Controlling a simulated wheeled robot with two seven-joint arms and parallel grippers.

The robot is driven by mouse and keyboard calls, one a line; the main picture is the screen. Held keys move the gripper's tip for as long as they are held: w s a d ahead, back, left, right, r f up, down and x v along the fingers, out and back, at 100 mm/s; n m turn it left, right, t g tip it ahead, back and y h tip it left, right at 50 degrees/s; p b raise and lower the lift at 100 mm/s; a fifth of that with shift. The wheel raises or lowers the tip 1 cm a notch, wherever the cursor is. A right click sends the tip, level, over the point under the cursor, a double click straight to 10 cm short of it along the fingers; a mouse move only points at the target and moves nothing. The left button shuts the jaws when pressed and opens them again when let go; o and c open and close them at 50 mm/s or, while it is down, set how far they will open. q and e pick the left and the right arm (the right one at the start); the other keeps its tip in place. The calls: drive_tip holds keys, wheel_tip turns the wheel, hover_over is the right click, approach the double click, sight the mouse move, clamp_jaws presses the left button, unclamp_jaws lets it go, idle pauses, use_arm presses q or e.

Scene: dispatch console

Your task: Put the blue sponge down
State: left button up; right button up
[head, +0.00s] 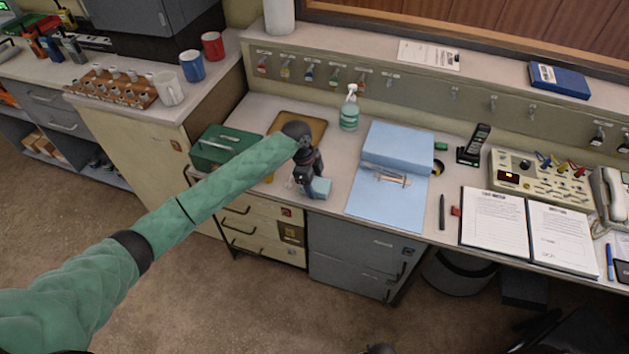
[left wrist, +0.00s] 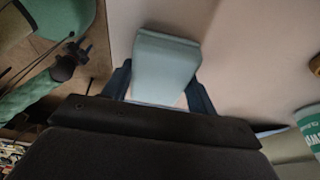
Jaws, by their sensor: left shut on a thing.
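My left gripper (head: 311,185) is over the front part of the counter, left of the blue cloth. It is shut on the blue sponge (head: 321,187), a small pale-blue block. In the left wrist view the sponge (left wrist: 166,62) sits between the two dark fingers, with the pale counter top behind it. I cannot tell whether its underside touches the counter. In the left wrist view my right gripper (left wrist: 72,58) shows small and dark at the left, above the floor; its fingers are not clear.
The counter (head: 334,215) has bare room around the sponge, close to its front edge. A green box (head: 225,146) is to the left. The folded blue cloth (head: 388,206) and an open binder (head: 497,222) lie right.

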use_arm(q)
drive_tip(key=shift+f, duration=0.15)
use_arm(e)
drive_tip(key=shift+f, duration=0.2)
use_arm(q)
drive_tip(key=shift+f, duration=0.1)
drive_tip(key=o, duration=0.9)
use_arm(e)
drive_tip(key=shift+s, duration=0.15)
use_arm(q)
drive_tip(key=shift+a+r, duration=0.1)
drive_tip(key=shift+r, duration=0.35)
drive_tip(key=b+v, duration=0.3)
drive_tip(key=v, duration=0.8)
drive_tip(key=shift+r, duration=0.15)
use_arm(e)
wheel_tip(320, 180, up, 9)
drive_tip(key=w+a, duration=0.2)
drive_tip(key=shift+f+g, duration=0.2)
drive_tip(key=shift+g, duration=0.1)
